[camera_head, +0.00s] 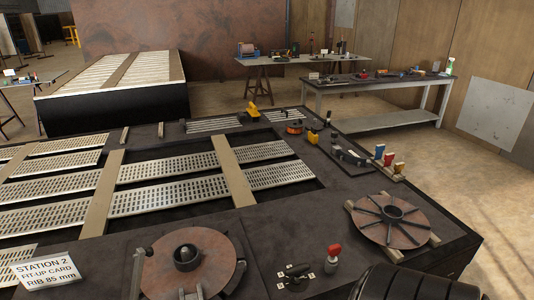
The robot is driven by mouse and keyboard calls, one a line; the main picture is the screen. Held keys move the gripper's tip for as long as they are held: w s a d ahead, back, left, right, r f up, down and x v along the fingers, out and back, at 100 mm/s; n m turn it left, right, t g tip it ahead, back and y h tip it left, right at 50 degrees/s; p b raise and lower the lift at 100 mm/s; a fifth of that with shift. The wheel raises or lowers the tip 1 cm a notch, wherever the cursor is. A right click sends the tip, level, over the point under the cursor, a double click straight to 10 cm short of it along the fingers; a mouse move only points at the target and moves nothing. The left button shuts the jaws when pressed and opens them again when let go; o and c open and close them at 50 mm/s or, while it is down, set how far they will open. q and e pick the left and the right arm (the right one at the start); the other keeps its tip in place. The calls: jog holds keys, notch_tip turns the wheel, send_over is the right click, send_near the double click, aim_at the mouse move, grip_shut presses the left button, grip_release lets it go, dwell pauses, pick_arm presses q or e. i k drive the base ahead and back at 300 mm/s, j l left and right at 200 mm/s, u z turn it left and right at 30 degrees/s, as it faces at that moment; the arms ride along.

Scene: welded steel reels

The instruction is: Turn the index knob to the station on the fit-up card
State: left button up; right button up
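The fit-up card (45,272) stands at the lower left and reads "STATION 2, FIT-UP CARD, RIB 85 mm". A black knob (296,271), seemingly the index knob, sits on the front of the dark bench with small white labels around it. The label markings are too small to read, so I cannot tell which station the knob points to.
A reddish steel disc (215,262) with a central hub lies left of the knob. A ribbed disc (372,228) rests on wooden strips to the right. A red-topped handle (334,250) stands beside the knob.

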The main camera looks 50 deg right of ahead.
aim_at(296, 271)
jog(key=z, duration=1.85)
jog(key=l+u, duration=0.1)
jog(key=l, duration=0.25)
jog(key=k+l+u, duration=0.15)
jog(key=l, duration=0.15)
